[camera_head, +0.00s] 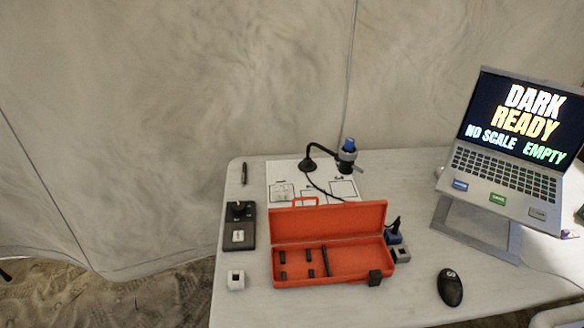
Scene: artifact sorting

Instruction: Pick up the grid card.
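A white sheet (308,171) with outlined boxes lies flat at the back of the table, behind an open orange case. A small pale card-like patch (282,192) shows at the sheet's front left. Another small white card-like piece (238,236) shows on a black device at the table's left edge. I cannot tell which of these, if any, is the grid card; grid markings are too small to make out. Neither of my grippers is in view.
The open orange case (290,269) holds several small dark pieces. A gooseneck device (347,157) stands over the sheet. A white block (235,279) is at left. A laptop (500,180) on a stand and a mouse (450,287) are at right. Table (415,300) is clear around the mouse.

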